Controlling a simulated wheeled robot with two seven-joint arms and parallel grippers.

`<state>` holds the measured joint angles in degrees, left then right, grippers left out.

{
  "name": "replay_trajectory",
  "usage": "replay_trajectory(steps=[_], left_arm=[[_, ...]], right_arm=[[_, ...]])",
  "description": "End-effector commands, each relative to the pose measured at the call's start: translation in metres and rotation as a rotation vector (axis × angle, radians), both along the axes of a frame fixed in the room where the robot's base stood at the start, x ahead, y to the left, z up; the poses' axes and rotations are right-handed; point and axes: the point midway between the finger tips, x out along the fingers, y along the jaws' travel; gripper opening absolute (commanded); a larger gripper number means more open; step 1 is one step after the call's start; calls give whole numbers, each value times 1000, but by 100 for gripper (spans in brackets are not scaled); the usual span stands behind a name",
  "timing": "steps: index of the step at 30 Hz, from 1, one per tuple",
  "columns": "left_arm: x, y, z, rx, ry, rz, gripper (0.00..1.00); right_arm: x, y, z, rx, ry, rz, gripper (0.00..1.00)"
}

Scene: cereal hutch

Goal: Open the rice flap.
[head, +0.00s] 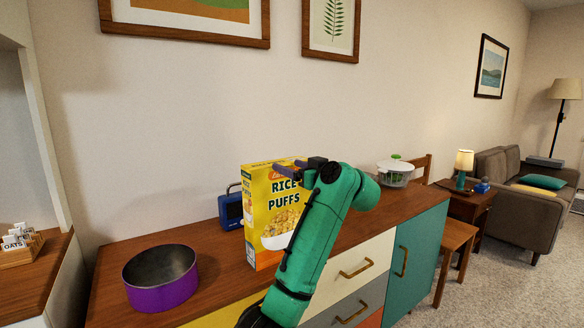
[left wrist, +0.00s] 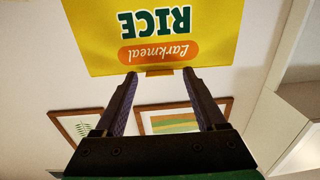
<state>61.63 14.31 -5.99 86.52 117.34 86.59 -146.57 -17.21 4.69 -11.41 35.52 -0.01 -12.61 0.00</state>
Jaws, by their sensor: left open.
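The yellow rice puffs box (head: 262,215) stands upright on the wooden sideboard top, its printed front partly covered by my green left arm. My left gripper (head: 287,166) is at the box's top edge. In the left wrist view the box (left wrist: 110,40) appears upside down, and the open left gripper (left wrist: 160,73) has its two purple fingertips on either side of a small orange-brown tab (left wrist: 160,72) at the top edge. The flap looks closed. I cannot tell whether the fingers touch the tab. My right gripper is out of view.
A purple bowl (head: 161,279) stands left of the box on the sideboard (head: 215,262). A blue boxy object (head: 231,208) is behind the box. A white and clear pot with a green knob (head: 395,172) stands at the right end. The wall is close behind.

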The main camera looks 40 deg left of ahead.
Motion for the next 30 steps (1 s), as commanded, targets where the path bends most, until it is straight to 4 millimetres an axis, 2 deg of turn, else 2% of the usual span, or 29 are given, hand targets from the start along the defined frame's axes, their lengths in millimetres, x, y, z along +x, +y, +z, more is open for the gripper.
replay_trajectory(steps=[2,3,7,8,30], left_arm=[[0,0,0,0,0,0,69],[0,0,0,0,0,0,53],[0,-1,0,0,0,0,4],[0,-1,0,0,0,0,0],[0,-1,-1,-1,1,0,0]], right_arm=[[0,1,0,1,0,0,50],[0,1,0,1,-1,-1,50],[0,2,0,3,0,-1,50],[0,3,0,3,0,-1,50],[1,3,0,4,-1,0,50]])
